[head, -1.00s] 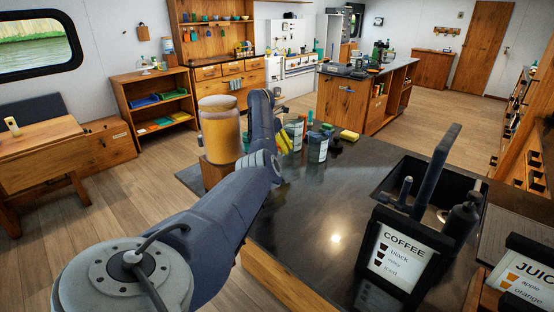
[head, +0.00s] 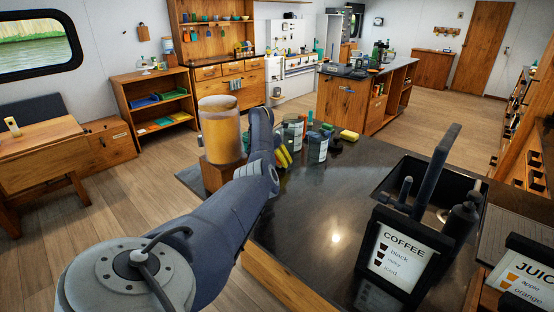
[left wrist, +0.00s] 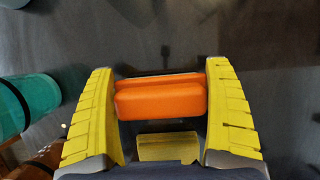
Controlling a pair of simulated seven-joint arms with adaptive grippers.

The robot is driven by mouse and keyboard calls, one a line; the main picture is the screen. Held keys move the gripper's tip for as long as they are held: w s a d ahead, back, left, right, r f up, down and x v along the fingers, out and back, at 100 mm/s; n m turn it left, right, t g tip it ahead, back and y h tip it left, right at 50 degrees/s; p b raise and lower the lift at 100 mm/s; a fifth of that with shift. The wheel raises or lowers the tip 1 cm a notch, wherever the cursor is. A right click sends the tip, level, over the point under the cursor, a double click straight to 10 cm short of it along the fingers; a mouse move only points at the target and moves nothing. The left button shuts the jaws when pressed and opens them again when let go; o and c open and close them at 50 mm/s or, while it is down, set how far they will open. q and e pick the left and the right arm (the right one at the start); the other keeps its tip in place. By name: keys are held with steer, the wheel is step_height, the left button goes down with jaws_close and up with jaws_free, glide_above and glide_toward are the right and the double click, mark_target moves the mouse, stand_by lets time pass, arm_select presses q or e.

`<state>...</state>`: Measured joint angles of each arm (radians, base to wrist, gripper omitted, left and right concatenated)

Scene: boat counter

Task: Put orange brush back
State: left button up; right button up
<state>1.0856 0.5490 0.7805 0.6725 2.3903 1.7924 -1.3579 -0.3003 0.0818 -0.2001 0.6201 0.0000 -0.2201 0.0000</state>
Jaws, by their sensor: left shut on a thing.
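The orange brush (left wrist: 160,97) shows in the left wrist view as an orange block between the two yellow fingers. My left gripper (left wrist: 162,100) is shut on it, one finger at each side. I cannot make out the brush in the head view. My right gripper is in neither view.
Two labelled jars (head: 317,147) stand right beside the left gripper. A yellow sponge (head: 349,135) lies behind them. A large amber dispenser (head: 221,132) stands left of my wrist. A teal cylinder (left wrist: 28,103) is left of the fingers. The counter's middle (head: 335,195) is clear.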

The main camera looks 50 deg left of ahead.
arm_select(q)
steer(key=shift+f, duration=0.3)
steer(key=o, duration=1.1)
steer(key=shift+o, duration=0.2)
steer(key=shift+r, duration=0.1)
steer(key=shift+v, duration=3.75)
